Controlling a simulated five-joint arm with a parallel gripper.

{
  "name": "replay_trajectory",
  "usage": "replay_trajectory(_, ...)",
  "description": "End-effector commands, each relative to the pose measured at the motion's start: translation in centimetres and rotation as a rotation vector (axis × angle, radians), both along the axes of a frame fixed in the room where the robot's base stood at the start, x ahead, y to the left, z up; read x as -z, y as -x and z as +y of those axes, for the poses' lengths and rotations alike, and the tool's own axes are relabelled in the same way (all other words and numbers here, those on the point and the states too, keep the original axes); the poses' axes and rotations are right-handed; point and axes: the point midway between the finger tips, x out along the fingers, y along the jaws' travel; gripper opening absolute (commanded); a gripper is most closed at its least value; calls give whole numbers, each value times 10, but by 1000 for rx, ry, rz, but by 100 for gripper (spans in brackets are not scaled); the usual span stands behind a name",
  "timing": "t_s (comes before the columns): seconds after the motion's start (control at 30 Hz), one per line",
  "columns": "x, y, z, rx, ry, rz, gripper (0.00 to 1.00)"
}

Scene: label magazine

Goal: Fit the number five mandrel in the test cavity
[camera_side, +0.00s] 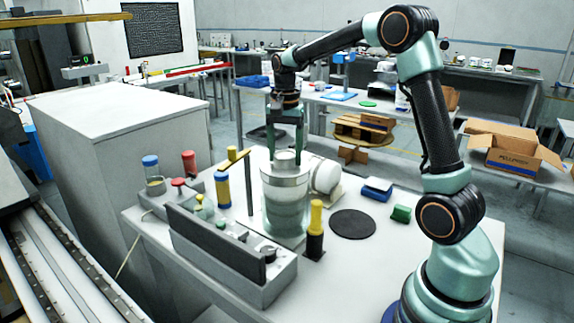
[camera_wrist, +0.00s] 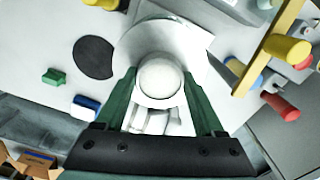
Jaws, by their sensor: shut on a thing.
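My gripper (camera_side: 286,138) points down over a large clear vessel (camera_side: 285,212) with a metal collar. It is shut on a pale round-topped cylinder (camera_side: 287,157) at the vessel's mouth. In the wrist view the green fingers of my gripper (camera_wrist: 160,80) stand either side of this cylinder (camera_wrist: 160,77). No number shows on it, so I cannot tell whether it is the number five mandrel. How deep it sits is hidden. I cannot tell which opening is the test cavity.
A yellow-topped black piece (camera_side: 316,232) stands close right of the vessel. A yellow bar on a post (camera_side: 247,180) and a blue-and-yellow cylinder (camera_side: 222,190) stand left. A black disc (camera_side: 352,223), a blue-and-white block (camera_side: 376,189) and a green block (camera_side: 401,213) lie right.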

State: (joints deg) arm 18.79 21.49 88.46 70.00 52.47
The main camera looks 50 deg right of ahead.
Motion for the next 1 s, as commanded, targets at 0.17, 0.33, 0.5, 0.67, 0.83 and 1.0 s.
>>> replay_trajectory(0.17,2,0,0,0,1,-3,0)
replay_trajectory(0.33,6,0,0,0,0,-2,0)
replay_trajectory(0.5,9,-1,0,0,1,-3,0)
replay_trajectory(0.67,12,-1,0,0,1,-3,0)
replay_trajectory(0.83,16,0,0,0,1,-3,0)
replay_trajectory(1.0,16,0,0,0,1,-3,100)
